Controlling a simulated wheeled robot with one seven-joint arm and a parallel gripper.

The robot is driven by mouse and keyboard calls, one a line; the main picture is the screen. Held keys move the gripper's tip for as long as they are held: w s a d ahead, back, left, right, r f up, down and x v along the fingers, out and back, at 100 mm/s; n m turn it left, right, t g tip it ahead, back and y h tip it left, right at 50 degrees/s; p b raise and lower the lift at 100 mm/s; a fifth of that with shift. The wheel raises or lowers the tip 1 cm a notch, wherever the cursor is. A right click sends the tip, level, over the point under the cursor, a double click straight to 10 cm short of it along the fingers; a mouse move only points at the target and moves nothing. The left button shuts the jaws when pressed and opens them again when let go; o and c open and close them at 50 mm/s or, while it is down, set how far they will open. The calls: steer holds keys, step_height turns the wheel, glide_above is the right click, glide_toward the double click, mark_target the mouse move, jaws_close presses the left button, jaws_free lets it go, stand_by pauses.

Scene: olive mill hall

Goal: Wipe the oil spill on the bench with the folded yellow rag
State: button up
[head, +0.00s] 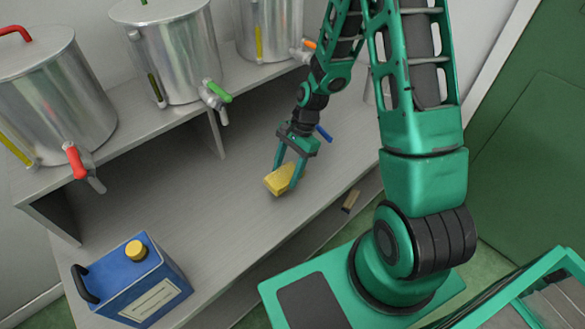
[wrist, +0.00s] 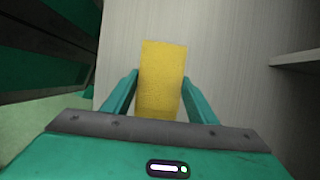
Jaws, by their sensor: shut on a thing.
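The folded yellow rag (head: 280,180) is held between the two fingers of my gripper (head: 290,168), over the middle of the grey bench (head: 210,205). In the wrist view the yellow rag (wrist: 162,75) sticks out past the fingertips of my gripper (wrist: 160,95), which press on its two sides. I cannot tell for sure whether the rag touches the bench top. No oil spill can be made out on the bench in either view; my arm and the rag hide part of the surface.
A blue can with a yellow cap (head: 145,285) stands at the bench's front left. Steel tanks with coloured taps (head: 165,50) stand on a raised shelf (head: 150,135) along the back. A small brownish object (head: 350,201) lies below the bench's front edge. The bench's middle left is clear.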

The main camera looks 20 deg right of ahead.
steer(key=shift+r, duration=1.75)
